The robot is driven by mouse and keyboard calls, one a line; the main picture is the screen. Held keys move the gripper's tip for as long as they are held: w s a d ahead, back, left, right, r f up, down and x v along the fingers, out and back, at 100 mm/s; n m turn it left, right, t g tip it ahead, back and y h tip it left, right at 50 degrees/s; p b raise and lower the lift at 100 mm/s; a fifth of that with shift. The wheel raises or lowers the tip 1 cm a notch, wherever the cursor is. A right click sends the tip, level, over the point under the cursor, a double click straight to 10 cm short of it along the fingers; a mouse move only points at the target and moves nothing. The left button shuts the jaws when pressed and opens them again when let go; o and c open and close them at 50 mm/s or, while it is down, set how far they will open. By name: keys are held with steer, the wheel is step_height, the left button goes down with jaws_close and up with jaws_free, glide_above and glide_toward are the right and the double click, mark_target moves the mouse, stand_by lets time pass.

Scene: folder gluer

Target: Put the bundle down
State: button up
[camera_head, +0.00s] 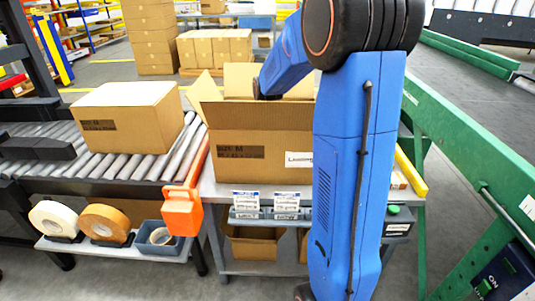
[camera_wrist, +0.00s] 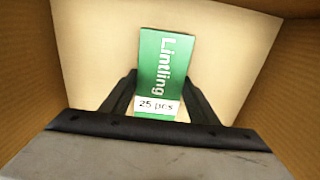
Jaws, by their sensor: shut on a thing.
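The bundle (camera_wrist: 161,65) is a green pack with a white "Lintling" print and a "25 pcs" label. In the wrist view it sits between the two dark fingers of my gripper (camera_wrist: 158,105), which is shut on it. Around it are the brown walls of an open carton (camera_wrist: 290,75), with the pale carton bottom behind the bundle. I cannot tell whether the bundle touches the bottom. In the head view the open carton (camera_head: 245,145) stands on a grey table with its flaps up.
A closed carton (camera_head: 127,115) lies on the roller conveyor (camera_head: 95,160) at the left. An orange tape dispenser (camera_head: 183,205) hangs at the conveyor's end. A green machine rail (camera_head: 465,150) runs along the right.

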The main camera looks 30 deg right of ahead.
steer(key=o, duration=1.1)
steer(key=shift+f, duration=0.1)
steer(key=shift+o, duration=0.2)
step_height(320, 180, up, 12)
